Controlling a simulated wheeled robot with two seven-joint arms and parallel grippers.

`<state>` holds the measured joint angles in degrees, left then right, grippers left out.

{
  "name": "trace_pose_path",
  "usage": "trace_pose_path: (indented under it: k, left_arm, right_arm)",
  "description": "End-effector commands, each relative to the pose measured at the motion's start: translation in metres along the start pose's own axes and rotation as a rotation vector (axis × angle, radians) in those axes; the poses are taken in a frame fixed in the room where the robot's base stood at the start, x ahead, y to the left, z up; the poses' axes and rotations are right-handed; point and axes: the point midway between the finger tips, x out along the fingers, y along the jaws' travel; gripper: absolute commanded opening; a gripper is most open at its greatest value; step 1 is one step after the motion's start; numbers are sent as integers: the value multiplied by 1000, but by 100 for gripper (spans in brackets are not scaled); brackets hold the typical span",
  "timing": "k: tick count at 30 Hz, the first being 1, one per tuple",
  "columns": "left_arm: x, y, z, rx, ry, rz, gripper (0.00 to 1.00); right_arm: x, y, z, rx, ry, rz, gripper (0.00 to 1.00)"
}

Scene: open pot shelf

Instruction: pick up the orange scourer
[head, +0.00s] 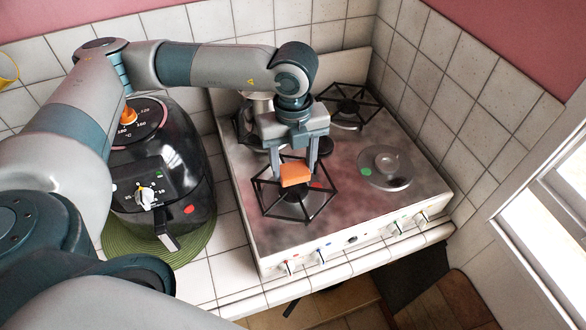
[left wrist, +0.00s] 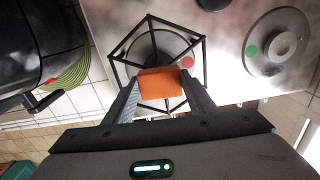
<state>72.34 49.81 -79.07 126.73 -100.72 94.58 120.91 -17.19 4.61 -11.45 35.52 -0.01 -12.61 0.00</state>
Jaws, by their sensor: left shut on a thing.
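The orange scourer (head: 295,174) is a small orange block over the front left burner grate of the stove. My left gripper (head: 296,170) points down with its two fingers on either side of the scourer, shut on it. In the left wrist view the scourer (left wrist: 161,92) sits between the fingertips (left wrist: 160,88), with the black grate (left wrist: 155,43) beyond it. I cannot tell whether the scourer still touches the grate. My right gripper is not in view.
A black air fryer (head: 160,170) stands on a green round mat (head: 200,238) left of the stove (head: 345,215). A metal pot (head: 258,104) is behind my left gripper. A lid-like grey disc (head: 386,167) lies at the right. Tiled walls close off the back and right.

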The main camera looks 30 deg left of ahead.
Motion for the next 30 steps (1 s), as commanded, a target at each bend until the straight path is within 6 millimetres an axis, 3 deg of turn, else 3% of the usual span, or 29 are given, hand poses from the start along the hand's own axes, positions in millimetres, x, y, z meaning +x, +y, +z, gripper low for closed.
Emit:
trace_pose_path:
  k: [1, 12, 18, 30]
  left_arm:
    - [-12, -1, 0, 1, -1, -3, 30]
    - [-53, -28, -66, 9, 1, -2, 30]
    - [-70, -38, -93, 5, 1, -1, 30]
    - [-79, -44, -108, 1, 0, 0, 30]
  right_arm:
    - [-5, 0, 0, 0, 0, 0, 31]
    - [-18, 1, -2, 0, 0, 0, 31]
    - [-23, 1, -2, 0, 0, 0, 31]
    - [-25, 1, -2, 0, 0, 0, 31]
